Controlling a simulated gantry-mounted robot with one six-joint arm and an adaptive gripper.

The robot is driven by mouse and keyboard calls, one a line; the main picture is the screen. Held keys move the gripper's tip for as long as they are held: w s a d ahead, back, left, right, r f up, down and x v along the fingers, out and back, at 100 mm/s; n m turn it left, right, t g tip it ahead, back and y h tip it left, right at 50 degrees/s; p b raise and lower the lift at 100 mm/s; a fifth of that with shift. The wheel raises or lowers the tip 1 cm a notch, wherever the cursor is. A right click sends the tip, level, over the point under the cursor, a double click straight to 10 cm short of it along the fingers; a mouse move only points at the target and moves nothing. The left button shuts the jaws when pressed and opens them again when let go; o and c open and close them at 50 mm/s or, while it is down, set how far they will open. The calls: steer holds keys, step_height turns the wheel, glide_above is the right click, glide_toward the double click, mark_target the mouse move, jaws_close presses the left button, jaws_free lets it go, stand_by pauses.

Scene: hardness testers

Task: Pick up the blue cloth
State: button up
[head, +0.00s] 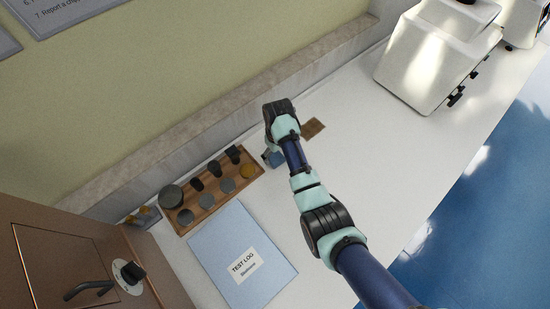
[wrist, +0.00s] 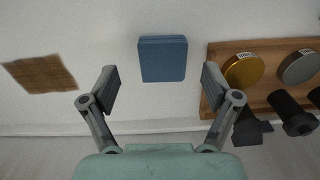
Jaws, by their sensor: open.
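The blue cloth (wrist: 162,60) is a small folded square lying flat on the white bench. In the wrist view it sits ahead of and between my gripper's fingers, not touching them. My gripper (wrist: 160,90) is open and empty, one finger on each side of the space below the cloth.
A wooden tray (head: 221,203) of round samples and dark parts is close beside the cloth; it also shows in the wrist view (wrist: 285,88). A brown square (wrist: 40,73) lies on the other side. A blue test log (head: 215,245) and a white machine (head: 428,65) are farther off.

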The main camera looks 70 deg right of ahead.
mark_target(277, 159)
step_height(277, 159, down, 3)
steer(key=shift+a+f, duration=0.1)
steer(key=c, duration=1)
step_height(277, 159, up, 20)
steer(key=p, duration=0.9)
